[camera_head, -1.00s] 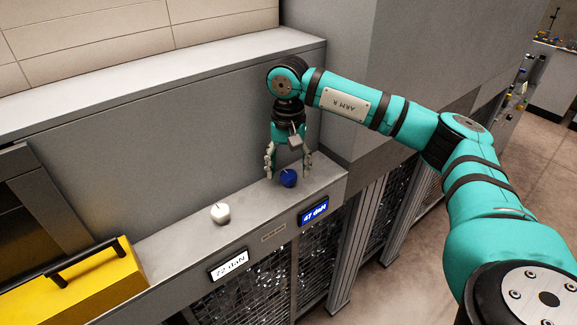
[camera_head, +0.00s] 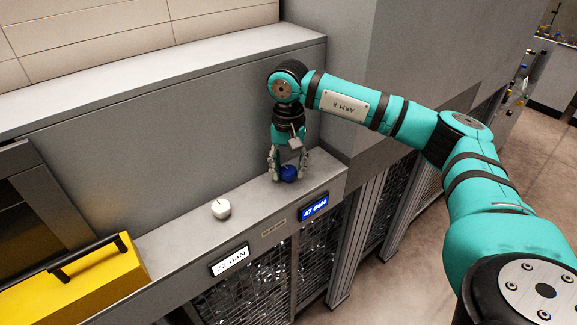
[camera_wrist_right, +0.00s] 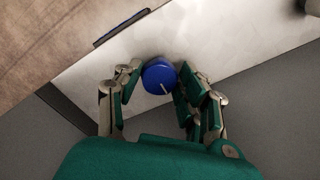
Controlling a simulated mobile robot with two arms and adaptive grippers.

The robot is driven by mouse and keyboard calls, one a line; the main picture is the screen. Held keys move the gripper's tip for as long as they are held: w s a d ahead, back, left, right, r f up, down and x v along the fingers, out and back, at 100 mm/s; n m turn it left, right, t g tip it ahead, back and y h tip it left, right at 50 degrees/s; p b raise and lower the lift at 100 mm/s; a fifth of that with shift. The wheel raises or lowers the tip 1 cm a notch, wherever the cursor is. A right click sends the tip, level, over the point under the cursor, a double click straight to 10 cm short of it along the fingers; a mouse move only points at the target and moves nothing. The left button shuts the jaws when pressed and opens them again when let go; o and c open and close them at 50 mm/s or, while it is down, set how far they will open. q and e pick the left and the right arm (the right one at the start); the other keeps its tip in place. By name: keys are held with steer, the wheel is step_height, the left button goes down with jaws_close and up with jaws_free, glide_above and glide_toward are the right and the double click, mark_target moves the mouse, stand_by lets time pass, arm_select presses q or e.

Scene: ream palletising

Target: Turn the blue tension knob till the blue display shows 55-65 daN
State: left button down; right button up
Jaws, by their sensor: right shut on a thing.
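The blue tension knob (camera_head: 289,172) stands on the grey ledge near its right end. My right gripper (camera_head: 288,174) is over it from above, with its fingers shut on the knob's sides. In the right wrist view the knob (camera_wrist_right: 159,76) sits between the fingertips of my right gripper (camera_wrist_right: 158,84), and a pale pointer line shows on its top. The blue display (camera_head: 314,208) on the ledge's front face, below the knob, reads 47 daN. My left gripper is not in view.
A white knob (camera_head: 221,208) stands on the ledge to the left, above a white display (camera_head: 229,260) that appears to read 22 daN. A yellow box with a black handle (camera_head: 83,284) is at the lower left. A grey wall rises behind the ledge.

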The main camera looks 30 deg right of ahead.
steer(key=m+b, duration=0.2)
steer(key=m, duration=0.1)
steer(key=shift+f+b, duration=0.1)
steer(key=shift+b, duration=0.25)
steer(key=m+b, duration=0.1)
steer(key=m, duration=0.2)
steer(key=shift+w+m+b, duration=0.1)
steer(key=shift+m+b, duration=0.4)
steer(key=shift+m, duration=0.6)
steer(key=shift+r, duration=0.2)
steer(key=o, duration=1.2)
